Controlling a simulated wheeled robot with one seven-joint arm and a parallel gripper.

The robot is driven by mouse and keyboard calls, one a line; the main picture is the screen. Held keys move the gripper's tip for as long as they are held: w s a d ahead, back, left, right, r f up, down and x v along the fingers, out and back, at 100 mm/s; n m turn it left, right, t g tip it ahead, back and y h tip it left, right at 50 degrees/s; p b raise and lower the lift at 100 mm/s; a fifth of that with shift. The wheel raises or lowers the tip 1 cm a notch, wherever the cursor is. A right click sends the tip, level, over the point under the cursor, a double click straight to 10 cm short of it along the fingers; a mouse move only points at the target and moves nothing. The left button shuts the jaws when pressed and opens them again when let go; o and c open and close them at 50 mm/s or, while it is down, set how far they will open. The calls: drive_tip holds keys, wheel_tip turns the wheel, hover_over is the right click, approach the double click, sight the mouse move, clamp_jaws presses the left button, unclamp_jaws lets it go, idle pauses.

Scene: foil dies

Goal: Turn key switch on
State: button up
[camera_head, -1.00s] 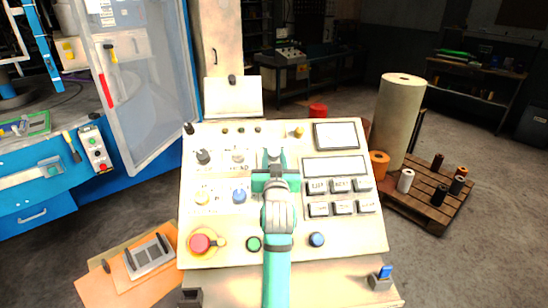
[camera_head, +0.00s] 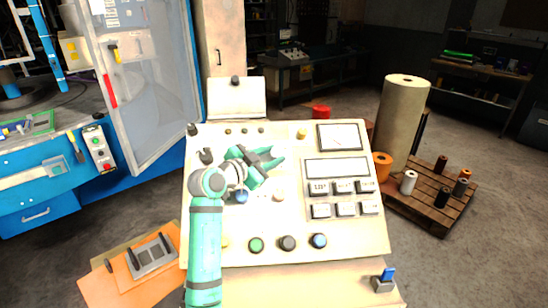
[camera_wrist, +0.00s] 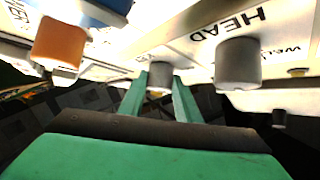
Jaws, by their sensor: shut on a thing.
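The sloped cream control panel (camera_head: 345,235) carries knobs, buttons and a display. My gripper (camera_head: 276,161) is over its upper middle, fingers pointing right. In the wrist view its two green fingers (camera_wrist: 160,84) stand either side of a short grey cylindrical knob (camera_wrist: 160,76), shut on it. The head view does not show this knob clearly behind the gripper. No label marks it clearly as the key switch, and its turn position cannot be read. A second grey knob (camera_wrist: 238,62) stands to the right in the wrist view, by the "HEAD" label.
An orange knob (camera_wrist: 60,42) is left in the wrist view. Near my gripper are a blue knob (camera_head: 242,197) and a pale knob (camera_head: 279,195). My arm covers the lower left.

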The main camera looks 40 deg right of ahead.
drive_tip(key=m+g, duration=0.1)
drive_tip(key=m+g+y, duration=0.1)
drive_tip(key=m+g, duration=0.2)
drive_tip(key=shift+w+r+m, duration=0.25)
drive_tip(key=shift+w+m, duration=0.05)
drive_tip(key=shift+m, duration=0.1)
drive_tip(key=shift+w+d+m+g+y, duration=0.1)
drive_tip(key=shift+w+m+g+y, duration=0.05)
drive_tip(key=shift+m+g+y, duration=1)
drive_tip(key=shift+m, duration=0.35)
drive_tip(key=o, duration=1.1)
drive_tip(key=shift+c, duration=0.2)
drive_tip(key=v, duration=1)
drive_tip(key=shift+a, duration=0.4)
